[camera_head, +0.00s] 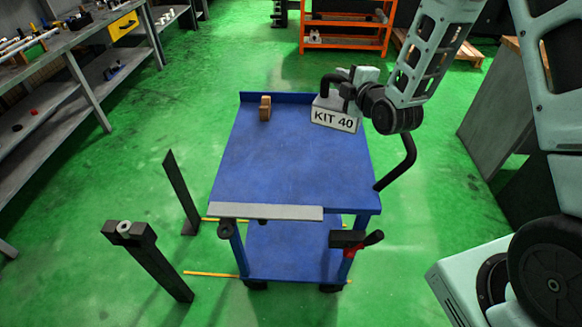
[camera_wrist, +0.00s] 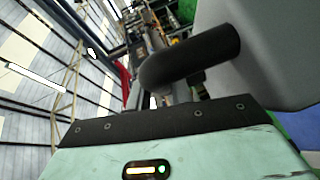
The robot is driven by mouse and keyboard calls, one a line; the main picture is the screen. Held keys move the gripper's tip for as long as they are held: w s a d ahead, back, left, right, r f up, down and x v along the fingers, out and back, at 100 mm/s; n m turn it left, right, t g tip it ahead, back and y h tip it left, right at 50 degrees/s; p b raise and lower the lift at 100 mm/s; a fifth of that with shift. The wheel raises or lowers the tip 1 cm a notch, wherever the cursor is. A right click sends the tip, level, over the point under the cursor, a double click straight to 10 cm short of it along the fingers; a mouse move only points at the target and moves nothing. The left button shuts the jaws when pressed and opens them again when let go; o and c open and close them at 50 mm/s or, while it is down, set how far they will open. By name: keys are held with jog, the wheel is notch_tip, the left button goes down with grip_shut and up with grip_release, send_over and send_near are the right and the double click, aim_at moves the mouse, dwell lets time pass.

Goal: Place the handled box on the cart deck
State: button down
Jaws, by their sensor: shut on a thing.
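The handled box (camera_head: 335,117) is light grey with the label "KIT 40". It is over the far right part of the blue cart deck (camera_head: 270,165); I cannot tell whether its underside touches the deck. My gripper (camera_head: 338,88) is shut on the box's handle at the top. In the wrist view a thick black bar, which looks like the handle (camera_wrist: 190,62), stands out from the smooth grey box side (camera_wrist: 265,50). My fingertips are mostly hidden there, and a strip of blue shows at the lower right.
A small brown block (camera_head: 266,108) stands on the deck's far left. A grey bar (camera_head: 266,212) lies along its near edge. A black cart handle (camera_head: 405,160) is at right. Dark posts (camera_head: 150,260) stand at left. The deck's middle is clear.

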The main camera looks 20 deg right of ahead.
aim_at(319, 107)
jog(key=a+f+n+y+b, duration=0.1)
jog(key=b, duration=0.3)
jog(key=w+a+f+n+y+b, duration=0.1)
jog(key=a+f+b, duration=0.1)
jog(key=b, duration=0.3)
jog(key=a+f+n+y+b, duration=0.1)
jog(key=f+y+b, duration=0.1)
jog(key=b, duration=0.2)
jog(key=shift+w+a+f+g+b, duration=0.15)
jog(key=shift+f+g+b, duration=0.1)
jog(key=shift+g+b, duration=0.15)
jog(key=f+b, duration=0.1)
jog(key=b, duration=0.2)
jog(key=a+n+g+y+b, duration=0.1)
jog(key=b, duration=0.2)
jog(key=shift+s+a+f+y, duration=0.15)
jog(key=shift+s+f+y, duration=0.15)
jog(key=shift+s+f, duration=0.1)
notch_tip(319, 107, down, 10)
jog(key=shift+b, duration=0.4)
jog(key=shift+f, duration=0.1)
jog(key=c, duration=1.3)
grip_release()
jog(key=shift+o, duration=0.2)
